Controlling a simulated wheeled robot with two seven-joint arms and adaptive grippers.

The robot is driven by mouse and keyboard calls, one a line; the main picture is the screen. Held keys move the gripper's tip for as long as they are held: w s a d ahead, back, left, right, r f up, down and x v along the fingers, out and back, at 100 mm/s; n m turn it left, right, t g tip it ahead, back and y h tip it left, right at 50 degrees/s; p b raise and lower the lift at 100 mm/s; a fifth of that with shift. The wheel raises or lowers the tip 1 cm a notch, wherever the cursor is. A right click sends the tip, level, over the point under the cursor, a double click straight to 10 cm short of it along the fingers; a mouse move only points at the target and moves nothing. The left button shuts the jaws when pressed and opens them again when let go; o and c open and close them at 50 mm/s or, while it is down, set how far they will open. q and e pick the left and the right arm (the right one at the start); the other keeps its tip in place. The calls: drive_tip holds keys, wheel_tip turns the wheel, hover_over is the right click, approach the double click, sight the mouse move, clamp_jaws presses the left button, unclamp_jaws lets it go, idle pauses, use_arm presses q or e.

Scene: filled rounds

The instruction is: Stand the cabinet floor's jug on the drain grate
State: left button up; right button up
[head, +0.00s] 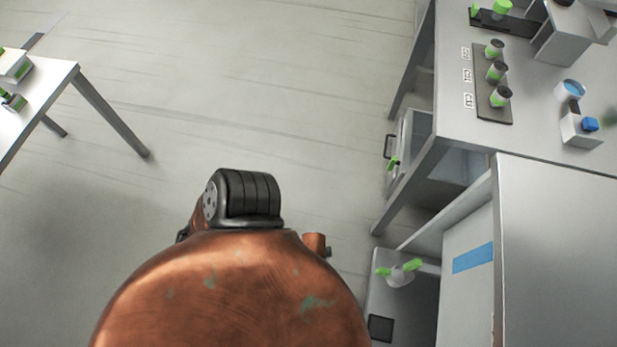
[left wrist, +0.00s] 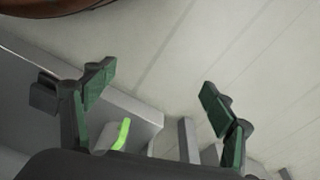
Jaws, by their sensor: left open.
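A small white jug-like vessel with bright green parts (head: 398,275) stands on the grey floor of an open cabinet (head: 415,300) at the lower right of the head view. In the left wrist view, a bright green handle (left wrist: 121,134) with a pale body shows low between the fingers, probably the same vessel. My left gripper (left wrist: 158,86) is open and empty, its green-padded fingers wide apart. The vessel is beyond the gripper base, partly hidden by it. My right gripper is in neither view. I cannot identify a drain grate with certainty.
A dark square (head: 380,328) lies on the cabinet floor near the vessel. A workbench (head: 540,140) at the right carries a rack of green-banded jars (head: 480,85) and small devices. A white table (head: 45,85) stands at the left. The floor between is clear.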

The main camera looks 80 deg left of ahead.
use_arm(q)
drive_tip(key=s+a+r+g, duration=0.1)
drive_tip(key=s+a+r, duration=0.1)
drive_tip(key=s+r, duration=0.5)
drive_tip(key=shift+s+a+r+g, duration=0.15)
drive_tip(key=shift+s+r+g, duration=0.2)
drive_tip(key=shift+s, duration=0.65)
drive_tip(key=shift+c, duration=0.5)
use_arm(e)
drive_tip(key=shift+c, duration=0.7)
